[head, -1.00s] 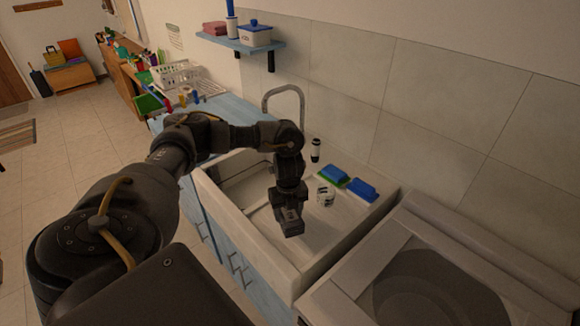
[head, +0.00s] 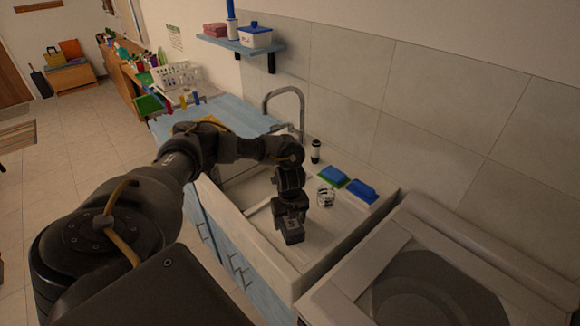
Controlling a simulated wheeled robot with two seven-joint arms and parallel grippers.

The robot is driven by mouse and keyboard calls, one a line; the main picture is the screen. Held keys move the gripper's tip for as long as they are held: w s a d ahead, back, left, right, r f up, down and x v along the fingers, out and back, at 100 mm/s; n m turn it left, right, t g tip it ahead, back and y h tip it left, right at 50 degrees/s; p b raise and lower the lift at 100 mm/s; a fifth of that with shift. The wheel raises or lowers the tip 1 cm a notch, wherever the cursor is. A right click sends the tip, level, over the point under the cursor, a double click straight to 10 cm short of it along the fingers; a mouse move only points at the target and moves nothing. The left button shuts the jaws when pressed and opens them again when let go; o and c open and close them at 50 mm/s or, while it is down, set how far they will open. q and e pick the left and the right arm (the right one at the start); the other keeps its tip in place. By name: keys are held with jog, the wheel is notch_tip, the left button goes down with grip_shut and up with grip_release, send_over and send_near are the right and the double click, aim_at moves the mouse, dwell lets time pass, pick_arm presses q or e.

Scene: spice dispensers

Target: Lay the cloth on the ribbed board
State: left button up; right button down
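The pale ribbed board (head: 345,218) looks to be the draining surface to the right of the sink basin. My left gripper (head: 291,236) points down over its front left part, near the sink's front rim. Its fingertips are too dark and small to tell open from shut, and I cannot tell whether it touches the surface. I see no cloth for certain; folded reddish fabric (head: 216,29) lies on the wall shelf, and I cannot tell if it is the task's cloth. No cloth shows in the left gripper. My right gripper is out of view.
A curved tap (head: 284,92) rises behind the basin.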

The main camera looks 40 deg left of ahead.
pick_arm(q)
jog(key=shift+o, duration=0.8)
jog(key=shift+r, duration=0.1)
jog(key=shift+r, duration=0.2)
notch_tip(320, 180, up, 12)
jog(key=shift+f, duration=0.15)
